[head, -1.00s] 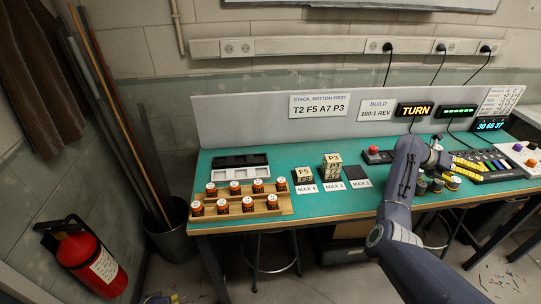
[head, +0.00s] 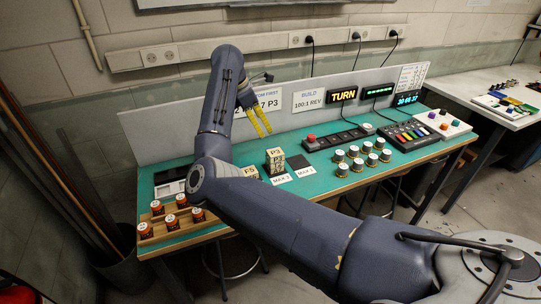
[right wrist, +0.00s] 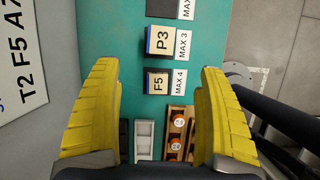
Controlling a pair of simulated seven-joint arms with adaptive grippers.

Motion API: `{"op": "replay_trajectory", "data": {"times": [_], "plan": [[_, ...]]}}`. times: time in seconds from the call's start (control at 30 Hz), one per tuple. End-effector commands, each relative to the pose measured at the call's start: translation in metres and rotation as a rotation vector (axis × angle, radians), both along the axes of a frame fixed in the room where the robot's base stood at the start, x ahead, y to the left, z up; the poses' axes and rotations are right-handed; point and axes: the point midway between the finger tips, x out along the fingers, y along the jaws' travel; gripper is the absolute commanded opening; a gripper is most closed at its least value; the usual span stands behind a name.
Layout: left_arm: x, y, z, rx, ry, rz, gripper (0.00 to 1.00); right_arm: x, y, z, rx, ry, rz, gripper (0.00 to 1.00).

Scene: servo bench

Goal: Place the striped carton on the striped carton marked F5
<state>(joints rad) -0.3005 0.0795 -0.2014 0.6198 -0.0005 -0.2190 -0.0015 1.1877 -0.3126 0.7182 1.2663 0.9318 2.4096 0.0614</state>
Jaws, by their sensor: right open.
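The carton marked F5 (head: 250,171) stands on the bench by a MAX 4 card, partly hidden behind my right arm in the head view. In the right wrist view, F5 (right wrist: 157,83) lies between the fingertips in the picture, apparently below them. A stack topped by a carton marked P3 (head: 275,154) stands to its right; its P3 top (right wrist: 159,41) shows beyond the fingertips in the right wrist view. My right gripper (head: 262,130) is open and empty, with yellow fingers (right wrist: 158,70), raised above the cartons. Stripes are too small to make out clearly. My left gripper is out of view.
A wooden rack (head: 176,226) with orange-labelled jars is at front left, near a black-and-white tray (head: 170,188). A dark square pad (head: 298,162) lies right of the stack. A grey panel (head: 160,136) backs the bench.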

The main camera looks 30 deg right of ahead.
Motion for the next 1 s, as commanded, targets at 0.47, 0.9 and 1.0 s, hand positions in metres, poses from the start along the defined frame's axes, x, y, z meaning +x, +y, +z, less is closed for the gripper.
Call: {"op": "replay_trajectory", "data": {"times": [0.47, 0.9, 1.0], "plan": [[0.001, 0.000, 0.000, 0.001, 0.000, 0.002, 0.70, -0.006, -0.032, -0.076, -0.004, 0.004, 0.002, 0.76], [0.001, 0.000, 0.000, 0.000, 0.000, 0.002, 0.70, -0.008, -0.042, -0.102, -0.003, 0.004, 0.002, 0.76], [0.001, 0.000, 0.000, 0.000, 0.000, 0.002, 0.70, -0.010, -0.046, -0.114, -0.003, 0.004, 0.001, 0.76]]}}
